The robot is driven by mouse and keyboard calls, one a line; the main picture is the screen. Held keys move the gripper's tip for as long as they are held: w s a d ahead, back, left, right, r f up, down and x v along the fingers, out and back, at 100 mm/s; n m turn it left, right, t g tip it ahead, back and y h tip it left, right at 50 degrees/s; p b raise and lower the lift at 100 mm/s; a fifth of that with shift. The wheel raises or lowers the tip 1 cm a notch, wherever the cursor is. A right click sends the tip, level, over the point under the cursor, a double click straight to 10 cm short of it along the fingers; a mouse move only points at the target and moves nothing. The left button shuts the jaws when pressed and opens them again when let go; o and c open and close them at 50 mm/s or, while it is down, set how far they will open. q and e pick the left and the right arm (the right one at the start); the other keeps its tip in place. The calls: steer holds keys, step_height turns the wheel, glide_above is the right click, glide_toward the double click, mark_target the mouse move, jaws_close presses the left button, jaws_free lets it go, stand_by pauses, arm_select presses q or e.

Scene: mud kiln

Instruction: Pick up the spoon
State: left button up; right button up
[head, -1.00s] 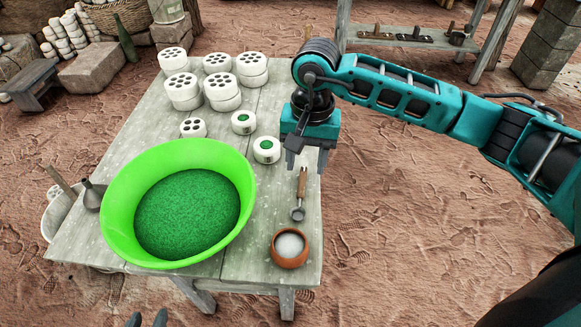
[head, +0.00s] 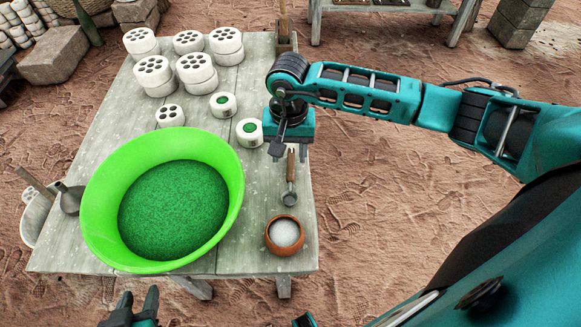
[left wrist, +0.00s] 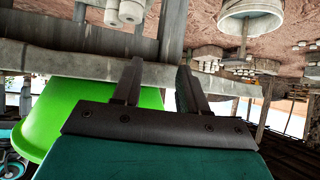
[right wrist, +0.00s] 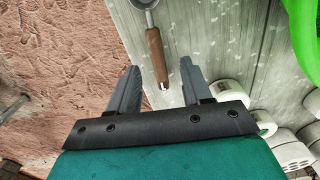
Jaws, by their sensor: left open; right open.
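The spoon (head: 290,178) lies on the right side of the wooden table, its wooden handle pointing to the back and its metal bowl to the front. My right gripper (head: 289,154) is open and empty at the handle's far end. In the right wrist view the spoon's handle (right wrist: 156,57) shows ahead of the open right gripper (right wrist: 157,88), its end between the fingers' lines but apart from them. My left gripper (head: 137,302) is low at the front of the head view. In the left wrist view the left gripper (left wrist: 158,82) is open and empty.
A large green basin (head: 98,225) of green powder fills the table's (head: 245,262) front left. A clay bowl (head: 284,252) of white grains stands just in front of the spoon. White pierced cylinders (head: 195,86) and two small white pots (head: 223,112) stand at the back.

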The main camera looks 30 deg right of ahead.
mark_target(291, 166)
step_height(291, 166, down, 4)
steer(key=shift+s+d+r, duration=0.1)
steer(key=shift+s+r, duration=0.05)
jaws_close()
stand_by(0.4)
